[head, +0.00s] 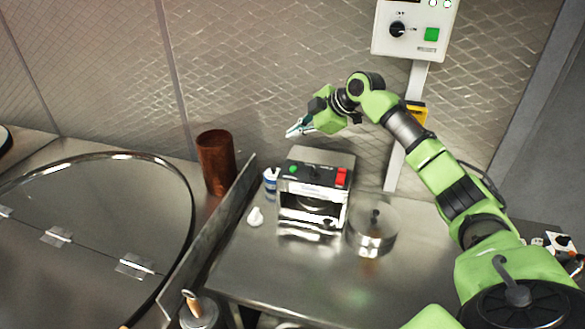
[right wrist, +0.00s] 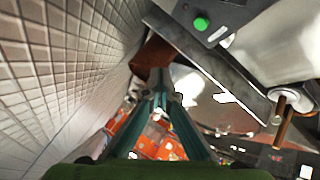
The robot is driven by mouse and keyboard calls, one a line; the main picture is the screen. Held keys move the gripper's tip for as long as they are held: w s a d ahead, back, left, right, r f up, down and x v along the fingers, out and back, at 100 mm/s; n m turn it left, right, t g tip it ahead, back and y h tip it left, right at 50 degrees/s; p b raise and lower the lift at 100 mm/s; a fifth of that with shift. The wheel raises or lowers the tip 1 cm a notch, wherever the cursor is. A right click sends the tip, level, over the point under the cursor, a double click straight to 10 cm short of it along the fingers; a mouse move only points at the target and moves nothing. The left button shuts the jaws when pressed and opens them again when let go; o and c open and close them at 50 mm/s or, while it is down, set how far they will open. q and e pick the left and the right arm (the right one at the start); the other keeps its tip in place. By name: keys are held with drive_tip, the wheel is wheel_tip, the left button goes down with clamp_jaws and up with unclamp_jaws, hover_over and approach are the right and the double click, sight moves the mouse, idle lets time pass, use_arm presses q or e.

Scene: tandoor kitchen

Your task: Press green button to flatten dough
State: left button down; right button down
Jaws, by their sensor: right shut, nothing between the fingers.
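The dough press (head: 316,190) is a steel box on the counter, with a dark panel on top. A round green button (head: 293,169) is on the panel's left side and a red switch (head: 342,177) on its right. The green button also shows in the right wrist view (right wrist: 201,23), above and right of the fingers. My right gripper (head: 293,131) is shut and empty, in the air above and behind the press, apart from the button. Its fingers (right wrist: 160,82) meet in the wrist view. I cannot make out dough inside the press. My left gripper is out of view.
A small white lump (head: 255,217) and a blue-white container (head: 271,180) are left of the press; a lidded round pot (head: 372,232) is right. A metal divider (head: 212,230) and copper cylinder (head: 216,163) stand further left. A wall control box (head: 415,28) hangs above.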

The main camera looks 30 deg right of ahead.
sight(295, 169)
drive_tip(key=shift+f, duration=0.1)
wheel_tip(295, 169, down, 8)
drive_tip(key=b, duration=0.6)
drive_tip(key=shift+b, duration=0.4)
drive_tip(key=shift+f, duration=0.35)
idle(0.6)
drive_tip(key=shift+f, duration=0.45)
